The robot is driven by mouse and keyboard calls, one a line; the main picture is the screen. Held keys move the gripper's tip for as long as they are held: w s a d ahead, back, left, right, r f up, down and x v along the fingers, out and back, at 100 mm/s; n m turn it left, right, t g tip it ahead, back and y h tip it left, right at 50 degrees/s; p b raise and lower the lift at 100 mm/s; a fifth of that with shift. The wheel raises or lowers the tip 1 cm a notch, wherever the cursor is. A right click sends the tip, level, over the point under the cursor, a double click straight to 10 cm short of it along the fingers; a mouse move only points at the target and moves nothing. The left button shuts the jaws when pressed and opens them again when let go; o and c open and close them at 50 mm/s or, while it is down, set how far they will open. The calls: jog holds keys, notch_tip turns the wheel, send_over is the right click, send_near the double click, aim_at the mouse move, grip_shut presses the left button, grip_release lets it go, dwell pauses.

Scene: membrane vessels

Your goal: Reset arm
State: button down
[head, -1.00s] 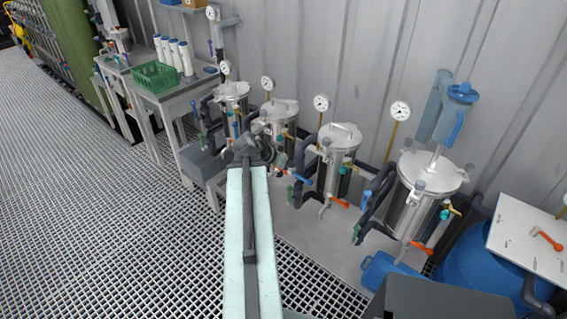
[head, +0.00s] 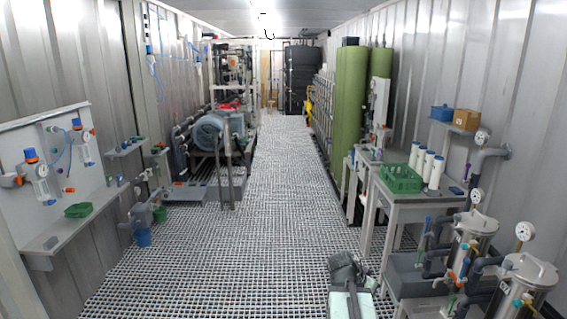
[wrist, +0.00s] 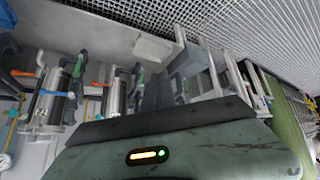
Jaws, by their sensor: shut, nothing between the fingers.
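My arm (head: 352,302) shows at the bottom of the head view, right of centre, seen from behind and short. Its dark end (head: 345,269) stands over the grating floor, left of the steel vessels, touching nothing that I can see. In the wrist view my gripper (wrist: 158,130) fills the lower middle as a dark body with a lit strip. It is shut and holds nothing. The fingertips cannot be made out clearly. Steel vessels (wrist: 58,95) appear upside down at the left of the wrist view.
Vessels (head: 472,238) with gauges and hoses stand at the lower right. Behind them is a bench with a green crate (head: 400,179) and white cartridges. A shelf panel (head: 55,175) is on the left wall. A blue pump (head: 215,130) stands further back. The grating aisle (head: 265,210) is clear.

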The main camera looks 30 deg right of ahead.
jog(key=w+a+f+n+y, duration=0.1)
jog(key=w+a+n, duration=0.15)
jog(key=a, duration=0.65)
jog(key=w+a+f+n+t+y, duration=0.15)
jog(key=w+a, duration=0.25)
jog(key=a, duration=0.6)
jog(key=w+a+f+n+y, duration=0.1)
jog(key=w+a+n+y, duration=0.15)
jog(key=a, duration=0.65)
jog(key=s+a+f+n+g+y, duration=0.1)
jog(key=s+a+n, duration=0.1)
jog(key=a+n, duration=0.2)
jog(key=s+a+n+g+y, duration=0.1)
jog(key=a+n, duration=0.3)
jog(key=a, duration=0.5)
jog(key=shift+s+a+f+g+y, duration=0.35)
jog(key=shift+s+y, duration=0.05)
jog(key=shift+s, duration=0.15)
jog(key=shift+d, duration=0.1)
